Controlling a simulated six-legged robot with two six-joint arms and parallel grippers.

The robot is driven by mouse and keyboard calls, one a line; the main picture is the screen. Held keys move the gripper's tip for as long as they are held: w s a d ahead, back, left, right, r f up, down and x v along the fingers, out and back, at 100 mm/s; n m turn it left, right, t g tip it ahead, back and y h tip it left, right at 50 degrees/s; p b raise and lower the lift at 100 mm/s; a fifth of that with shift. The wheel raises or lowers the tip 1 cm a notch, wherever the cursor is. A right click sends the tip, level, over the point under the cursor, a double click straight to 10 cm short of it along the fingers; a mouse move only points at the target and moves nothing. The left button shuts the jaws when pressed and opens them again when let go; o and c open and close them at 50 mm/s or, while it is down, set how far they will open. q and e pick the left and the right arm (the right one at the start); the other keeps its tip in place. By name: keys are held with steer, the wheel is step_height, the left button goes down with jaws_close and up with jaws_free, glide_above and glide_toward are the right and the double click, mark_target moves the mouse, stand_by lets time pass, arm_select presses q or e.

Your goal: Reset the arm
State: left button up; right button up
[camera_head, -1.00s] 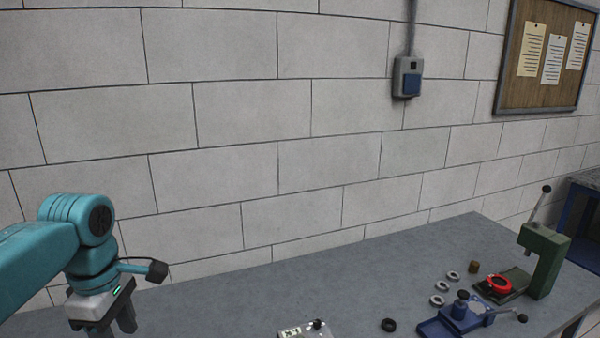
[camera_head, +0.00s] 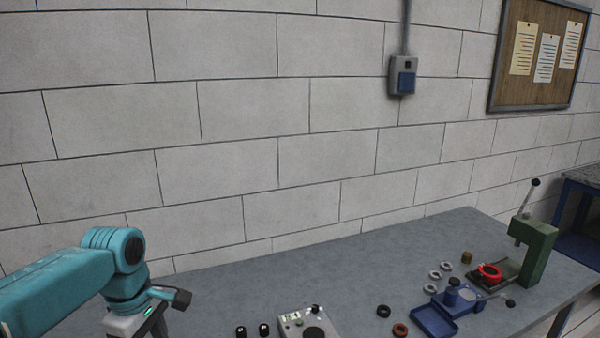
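My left arm comes in from the left with its teal links. Its gripper (camera_head: 153,326) hangs down at the lower left, with the fingers cut off by the bottom edge, so its opening cannot be judged. It shows nothing held in the visible part. My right arm and gripper are not in view.
A grey bench (camera_head: 340,262) runs along the block wall. The bench's back middle is clear.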

arm_select(q)
steer(key=s+d+f+m+h, duration=0.1)
steer(key=d+f+m, duration=0.1)
steer(key=f, duration=0.6)
steer(key=s+d+f+m, duration=0.2)
steer(key=d+f+m, duration=0.1)
steer(key=f, duration=0.6)
steer(key=s+d+f+m+h, duration=0.1)
steer(key=d+f+m, duration=0.2)
steer(key=d+f, duration=0.2)
steer(key=shift+s+f+h, duration=0.15)
steer(key=shift+f, duration=0.8)
steer(key=shift+s+f+h, duration=0.15)
steer(key=shift+f, duration=0.75)
steer(key=s+d+f+m, duration=0.25)
steer(key=s+f, duration=0.25)
steer(key=s, duration=0.3)
steer(key=s+d+f+m, duration=0.2)
steer(key=s+f+m, duration=0.1)
steer(key=s+f, duration=0.4)
step_height(320, 180, down, 9)
steer(key=b, duration=1)
steer(key=shift+s+r+h, duration=0.2)
steer(key=shift+s+h, duration=0.2)
steer(key=shift+s, duration=0.05)
